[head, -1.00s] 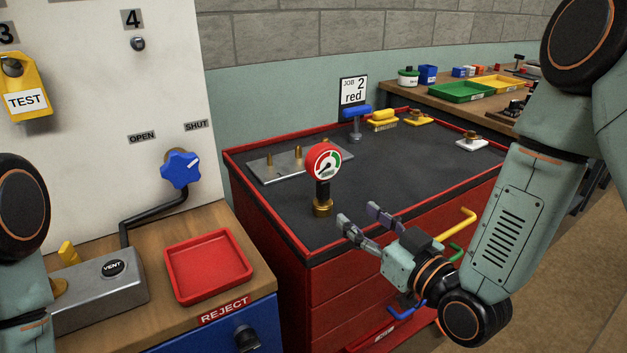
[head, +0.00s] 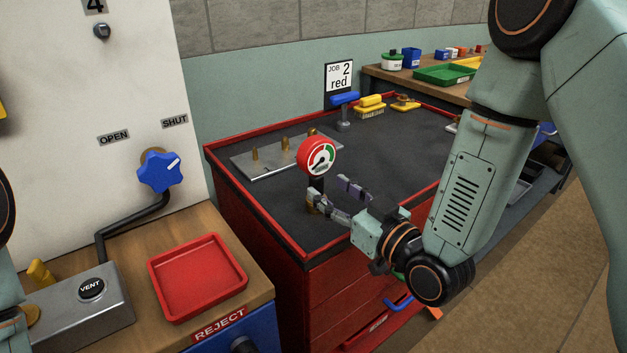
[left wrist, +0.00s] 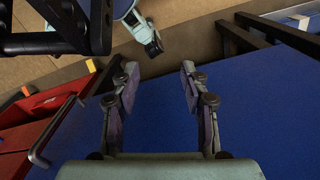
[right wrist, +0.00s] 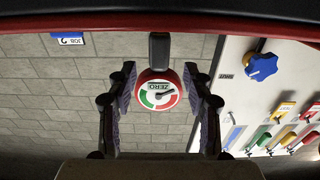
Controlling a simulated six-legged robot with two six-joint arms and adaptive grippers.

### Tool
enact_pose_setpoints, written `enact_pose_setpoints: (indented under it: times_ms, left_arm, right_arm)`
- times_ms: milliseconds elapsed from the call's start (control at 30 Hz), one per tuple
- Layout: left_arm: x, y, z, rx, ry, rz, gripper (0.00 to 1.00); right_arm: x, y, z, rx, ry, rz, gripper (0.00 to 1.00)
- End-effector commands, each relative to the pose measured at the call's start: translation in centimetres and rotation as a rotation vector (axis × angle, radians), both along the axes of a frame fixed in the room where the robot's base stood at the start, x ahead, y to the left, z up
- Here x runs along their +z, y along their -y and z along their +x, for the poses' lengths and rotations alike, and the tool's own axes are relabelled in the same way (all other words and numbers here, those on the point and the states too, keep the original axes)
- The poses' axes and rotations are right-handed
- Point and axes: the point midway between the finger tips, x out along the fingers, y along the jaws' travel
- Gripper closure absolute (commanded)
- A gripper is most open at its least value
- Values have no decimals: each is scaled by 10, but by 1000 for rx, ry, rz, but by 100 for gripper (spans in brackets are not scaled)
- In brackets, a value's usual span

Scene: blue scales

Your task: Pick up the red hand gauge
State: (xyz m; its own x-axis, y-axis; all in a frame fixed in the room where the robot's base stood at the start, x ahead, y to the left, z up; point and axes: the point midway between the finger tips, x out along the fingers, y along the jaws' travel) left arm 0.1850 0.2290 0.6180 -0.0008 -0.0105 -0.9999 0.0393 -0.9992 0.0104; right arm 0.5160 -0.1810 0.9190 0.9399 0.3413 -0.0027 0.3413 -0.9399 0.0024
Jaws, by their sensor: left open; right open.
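The red hand gauge (head: 318,156) stands upright on the dark top of the red tool cabinet, with a round red dial, a black stem and a brass foot. My right gripper (head: 333,190) is open at the gauge's stem; one finger hides part of the stem and foot in the head view. In the right wrist view the gauge (right wrist: 156,92) appears upside down between the two open fingers (right wrist: 156,95), with gaps on both sides. My left gripper (left wrist: 158,88) is open and empty, above a blue surface in the left wrist view; its fingers are outside the head view.
A metal plate with brass pegs (head: 262,160) lies behind the gauge. A blue-handled tool (head: 344,105), yellow pieces (head: 370,107) and a "JOB 2 red" sign (head: 339,77) stand farther back. A red reject tray (head: 198,278) and a blue valve knob (head: 160,172) are at left.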

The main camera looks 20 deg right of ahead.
Motion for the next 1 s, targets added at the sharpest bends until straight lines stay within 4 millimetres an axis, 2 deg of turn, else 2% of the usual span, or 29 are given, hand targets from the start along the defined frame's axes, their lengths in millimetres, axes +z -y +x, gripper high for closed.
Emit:
enact_pose_setpoints:
  times_ms: [400,700,1000]
  left_arm:
    - [-8,0,0,0,0,0,55]
    - [-8,0,0,0,0,0,55]
    - [-8,0,0,0,0,0,55]
  right_arm:
    - [7,-19,46,1,3,-2,49]
    - [7,-20,52,0,2,0,49]
    - [7,-20,51,0,2,0,75]
